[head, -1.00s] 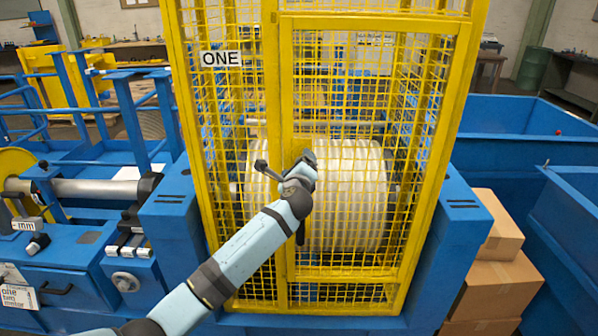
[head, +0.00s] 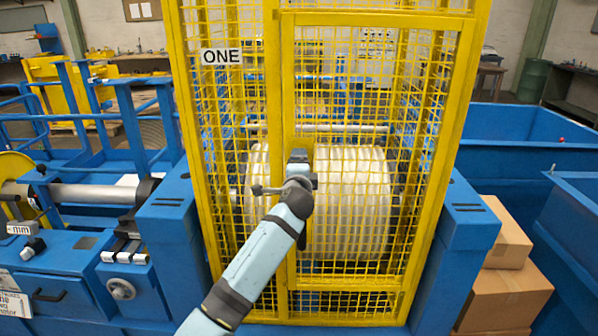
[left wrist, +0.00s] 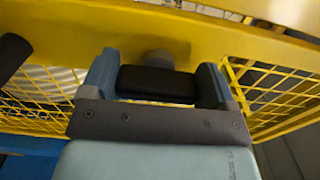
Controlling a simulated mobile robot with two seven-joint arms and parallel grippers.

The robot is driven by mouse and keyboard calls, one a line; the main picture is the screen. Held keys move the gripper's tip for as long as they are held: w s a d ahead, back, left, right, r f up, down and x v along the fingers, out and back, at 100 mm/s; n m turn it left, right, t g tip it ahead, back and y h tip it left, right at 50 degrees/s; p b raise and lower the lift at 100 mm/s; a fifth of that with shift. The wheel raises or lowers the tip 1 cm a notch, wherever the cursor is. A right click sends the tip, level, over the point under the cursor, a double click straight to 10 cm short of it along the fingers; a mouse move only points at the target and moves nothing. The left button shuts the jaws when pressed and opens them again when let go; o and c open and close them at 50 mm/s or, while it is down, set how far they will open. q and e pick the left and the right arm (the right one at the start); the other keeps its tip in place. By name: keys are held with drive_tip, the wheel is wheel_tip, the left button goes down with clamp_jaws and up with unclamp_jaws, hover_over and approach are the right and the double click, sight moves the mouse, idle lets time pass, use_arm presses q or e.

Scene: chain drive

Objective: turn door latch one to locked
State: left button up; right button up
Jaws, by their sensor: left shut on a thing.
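The yellow mesh guard carries a white sign "ONE" (head: 222,57) at its upper left. To the right of the sign is the yellow-framed mesh door (head: 376,22), which looks closed. My left gripper (head: 299,157) is at the door's left upright and hides the latch in the head view. In the left wrist view, my gripper is shut on the black handle of latch one (left wrist: 157,86), one finger on each side. A grey round hub (left wrist: 157,58) sits just behind the handle, against the yellow frame. My right gripper is not in view.
A large pale drum (head: 350,205) lies behind the mesh. Blue machine parts (head: 172,225) stand at left. Cardboard boxes (head: 505,292) and blue bins (head: 520,125) are at right. A dark bar (left wrist: 10,55) shows at the left of the wrist view.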

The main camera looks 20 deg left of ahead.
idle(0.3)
use_arm(q)
drive_tip(key=o, duration=0.8)
drive_tip(key=v, duration=1.4)
drive_tip(key=shift+b, duration=0.45)
drive_tip(key=shift+w, duration=0.15)
drive_tip(key=s+f+n+g+h+p, duration=0.25)
drive_tip(key=s+f, duration=0.25)
drive_tip(key=f, duration=0.5)
drive_tip(key=s+f+n+g+h+p, duration=0.1)
drive_tip(key=s+f+n+h+p, duration=0.1)
drive_tip(key=s+f, duration=0.3)
drive_tip(key=s+f+n+g+h+p, duration=0.1)
drive_tip(key=s+f+n+p, duration=0.2)
drive_tip(key=s, duration=1.1)
drive_tip(key=s+f+n+g+h+p, duration=0.2)
drive_tip(key=s+f+n, duration=0.2)
drive_tip(key=s+f, duration=0.4)
drive_tip(key=shift+s+d+f+h+p, duration=0.15)
drive_tip(key=shift+s+f+h+p, duration=0.2)
drive_tip(key=shift+s, duration=0.7)
